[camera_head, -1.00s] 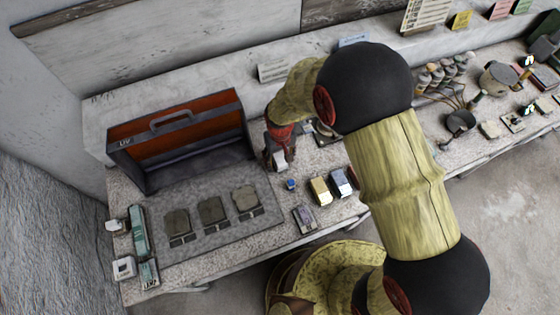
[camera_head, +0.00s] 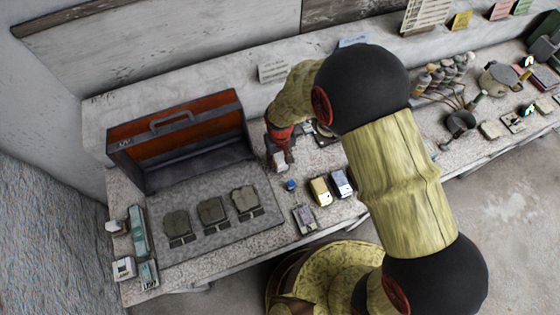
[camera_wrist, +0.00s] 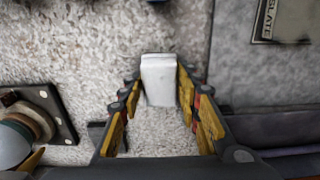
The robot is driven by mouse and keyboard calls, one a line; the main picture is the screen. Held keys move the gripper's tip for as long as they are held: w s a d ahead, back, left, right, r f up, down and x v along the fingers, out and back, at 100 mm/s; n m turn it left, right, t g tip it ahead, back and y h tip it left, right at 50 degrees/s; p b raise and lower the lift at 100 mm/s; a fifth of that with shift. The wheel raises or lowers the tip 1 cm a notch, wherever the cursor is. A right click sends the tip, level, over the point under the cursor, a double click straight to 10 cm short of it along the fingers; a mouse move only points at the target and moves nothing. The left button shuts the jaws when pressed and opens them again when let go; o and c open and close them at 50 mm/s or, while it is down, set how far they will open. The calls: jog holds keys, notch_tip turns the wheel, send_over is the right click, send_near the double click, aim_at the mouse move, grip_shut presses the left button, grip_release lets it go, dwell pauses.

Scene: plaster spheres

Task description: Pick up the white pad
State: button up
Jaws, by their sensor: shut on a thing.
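The white pad (camera_wrist: 159,82) is a small pale block between the fingertips of my gripper (camera_wrist: 158,88) in the wrist view. Both fingers touch its sides, and the gripper is shut on it. In the head view the white pad (camera_head: 279,161) shows at the end of my gripper (camera_head: 280,158), just right of the grey mat. Whether the pad is clear of the table is hard to tell.
The red toolbox (camera_head: 178,137) stands open-sided behind the grey mat (camera_head: 195,241) with several dark pieces. A yellow block (camera_head: 320,191), a white-and-blue block (camera_head: 342,182) and a small blue item (camera_head: 291,185) lie right of the mat. A dark-based round object (camera_wrist: 30,125) is close in the wrist view.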

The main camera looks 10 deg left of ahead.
aim_at(280, 159)
jog(key=shift+r, duration=0.15)
jog(key=shift+r, duration=0.25)
notch_tip(280, 159, up, 2)
jog(key=shift+r, duration=0.1)
jog(key=s+d+r+p, duration=0.2)
jog(key=s+d+r, duration=0.4)
jog(key=d+r, duration=0.4)
jog(key=d, duration=0.2)
jog(key=shift+d, duration=0.4)
jog(key=shift+w, duration=0.1)
jog(key=o, duration=0.5)
jog(key=c, duration=0.7)
